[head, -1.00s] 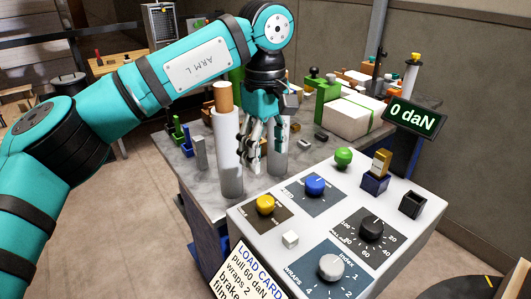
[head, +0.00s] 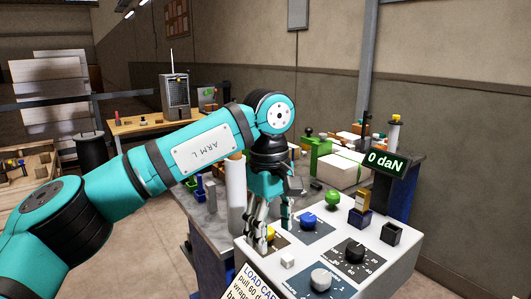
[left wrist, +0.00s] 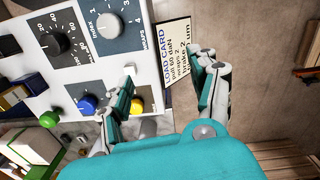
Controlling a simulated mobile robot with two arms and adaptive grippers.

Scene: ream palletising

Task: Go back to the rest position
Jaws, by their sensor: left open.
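The yellow knob (head: 270,234) is partly behind a finger in the head view. In the left wrist view the open gripper (left wrist: 165,88) has one finger beside the yellow knob (left wrist: 137,105) and the other over the floor past the load card (left wrist: 178,50). I cannot tell whether a finger touches the knob. My right gripper is not in view.
The panel carries a blue knob (head: 308,220), a black dial (head: 354,250), a grey dial (head: 321,279) and a green button (head: 332,198). The display (head: 386,163) reads 0 daN. A pale cylinder (head: 236,190) stands close behind the gripper.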

